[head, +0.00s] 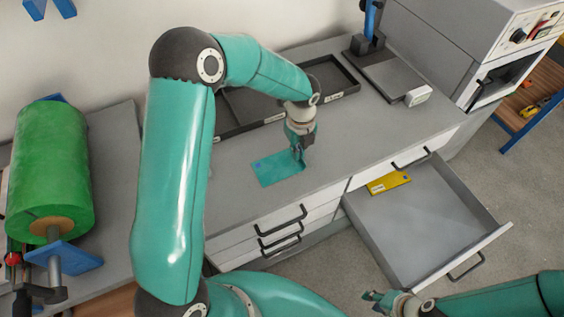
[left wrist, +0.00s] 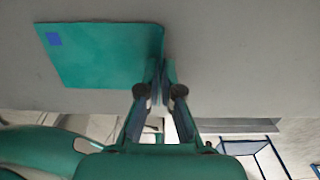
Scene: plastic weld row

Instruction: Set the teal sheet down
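The teal sheet (head: 277,171), with a small blue square near one corner, is at the front part of the grey counter. It also shows in the left wrist view (left wrist: 105,60). My left gripper (head: 300,160) is at the sheet's right edge, pointing down. In the left wrist view its fingertips (left wrist: 160,75) are close together with the sheet's edge between them. I cannot tell whether the sheet rests on the counter or hovers just above it. My right gripper (head: 373,302) is low at the bottom of the head view, away from the counter, its fingers apart and empty.
An open drawer (head: 430,225) holds a yellow sheet (head: 389,183) at its back left. Black trays (head: 330,78) lie behind my left arm. A press-like stand (head: 385,75) is at the back. A green roll (head: 52,165) stands at left. Bare counter (head: 375,130) lies right of the sheet.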

